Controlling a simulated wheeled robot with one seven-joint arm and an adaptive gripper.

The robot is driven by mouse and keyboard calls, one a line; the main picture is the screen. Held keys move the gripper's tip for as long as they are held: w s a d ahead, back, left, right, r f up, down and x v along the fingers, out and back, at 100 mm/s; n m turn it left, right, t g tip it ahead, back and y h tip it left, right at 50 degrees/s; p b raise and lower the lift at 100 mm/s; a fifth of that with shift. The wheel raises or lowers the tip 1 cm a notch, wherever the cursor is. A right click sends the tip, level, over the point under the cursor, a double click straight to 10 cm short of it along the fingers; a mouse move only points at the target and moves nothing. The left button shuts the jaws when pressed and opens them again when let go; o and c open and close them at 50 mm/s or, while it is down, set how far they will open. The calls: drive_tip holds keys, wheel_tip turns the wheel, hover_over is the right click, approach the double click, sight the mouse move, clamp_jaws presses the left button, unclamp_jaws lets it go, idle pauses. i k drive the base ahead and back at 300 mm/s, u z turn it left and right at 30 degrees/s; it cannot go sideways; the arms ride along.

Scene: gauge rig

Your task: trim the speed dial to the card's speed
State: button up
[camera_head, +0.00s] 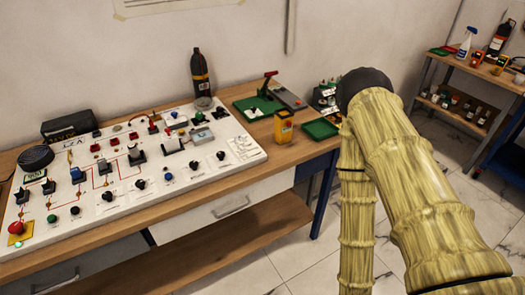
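A white panel (125,210) lies on the workbench, with several dark knobs, switches and small labels. A black knob (139,184) and a blue knob (168,177) are along its front part, with another black knob (193,166) to the right. A white card with line drawings (243,148) lies at the panel's right end. I cannot tell which knob is the speed dial, and any speed on a card is too small to read. My arm, with a bamboo-like surface, fills the right side. My gripper is not in view.
A red mushroom button (16,228) is at the panel's left end. A dark bottle (200,74) stands behind the panel. A yellow device (283,127) and a green tray (320,129) are at the bench's right. Shelves (480,75) stand far right.

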sight(107, 196)
drive_tip(key=k, duration=0.5)
drive_tip(key=u, duration=0.55)
drive_tip(key=i, duration=0.4)
drive_tip(key=u, duration=1.1)
